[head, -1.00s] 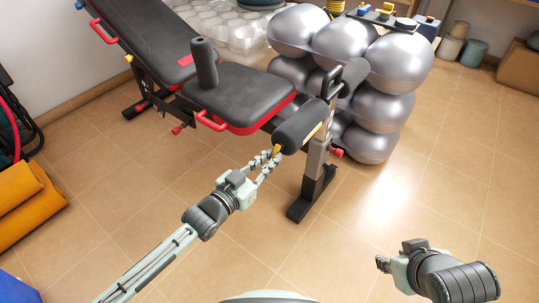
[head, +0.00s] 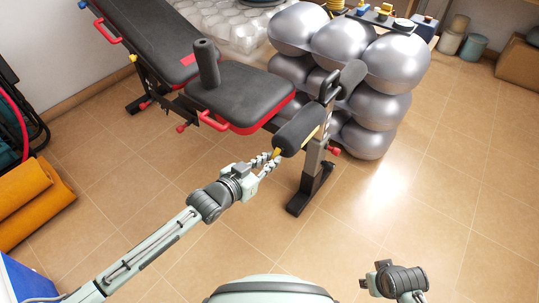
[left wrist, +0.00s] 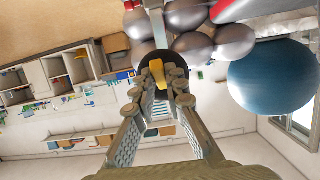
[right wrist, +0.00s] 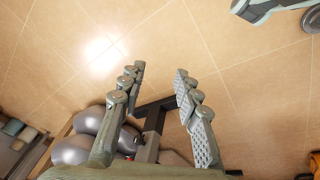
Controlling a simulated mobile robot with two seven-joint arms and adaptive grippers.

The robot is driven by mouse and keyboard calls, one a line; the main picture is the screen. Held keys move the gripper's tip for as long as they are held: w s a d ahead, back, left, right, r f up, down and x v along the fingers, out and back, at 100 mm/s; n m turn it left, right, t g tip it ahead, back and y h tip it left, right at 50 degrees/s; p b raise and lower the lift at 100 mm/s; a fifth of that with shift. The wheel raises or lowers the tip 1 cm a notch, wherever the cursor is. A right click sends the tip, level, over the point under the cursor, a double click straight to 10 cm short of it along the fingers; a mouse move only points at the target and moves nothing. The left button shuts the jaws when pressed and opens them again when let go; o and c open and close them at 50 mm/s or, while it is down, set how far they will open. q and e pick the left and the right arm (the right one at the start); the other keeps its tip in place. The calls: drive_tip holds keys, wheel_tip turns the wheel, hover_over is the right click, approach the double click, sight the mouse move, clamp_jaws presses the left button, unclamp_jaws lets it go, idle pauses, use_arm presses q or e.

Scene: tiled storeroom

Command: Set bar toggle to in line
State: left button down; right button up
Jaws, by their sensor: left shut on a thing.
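The bar toggle (head: 276,153) is a small yellow piece at the near end of a black foam roller (head: 298,131) on the weight bench's leg post. My left gripper (head: 271,160) is shut on it from the front left. In the left wrist view the yellow toggle (left wrist: 157,82) sits between the fingertips (left wrist: 164,76), in front of the dark roller end. The fingers partly hide it, so its exact angle to the bar is hard to tell. My right gripper (head: 366,282) is low at the front right; in its wrist view its fingers (right wrist: 158,74) are apart and empty.
The black and red bench (head: 240,95) stands behind, with its post foot (head: 311,190) on the tiles. Silver balls (head: 385,105) are stacked right behind the post. Orange rolled mats (head: 35,200) lie at left. The floor at right is clear.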

use_arm(q)
drive_tip(key=shift+w+r+g+y+p, duration=0.1)
drive_tip(key=shift+r+g+y+p, duration=0.65)
drive_tip(key=shift+g+p, duration=0.35)
drive_tip(key=shift+g+y, duration=0.35)
drive_tip(key=shift+g, duration=0.15)
drive_tip(key=shift+w+d+r+g+y, duration=0.1)
drive_tip(key=shift+r+g+y, duration=0.05)
drive_tip(key=shift+g+y, duration=0.45)
drive_tip(key=shift+d+r+g+y, duration=0.1)
drive_tip(key=shift+g+y, duration=0.3)
drive_tip(key=shift+g, duration=0.3)
use_arm(e)
drive_tip(key=s+f, duration=0.3)
drive_tip(key=f, duration=0.4)
drive_tip(key=shift+s+d+f+g, duration=0.25)
drive_tip(key=shift+s+d+g, duration=0.1)
drive_tip(key=shift+d+g, duration=0.1)
use_arm(q)
drive_tip(key=c, duration=1.6)
unclamp_jaws()
drive_tip(key=shift+o, duration=0.2)
drive_tip(key=shift+a+r, duration=0.1)
drive_tip(key=shift+r, duration=0.05)
use_arm(e)
drive_tip(key=shift+s, duration=0.1)
use_arm(q)
drive_tip(key=v, duration=1.2)
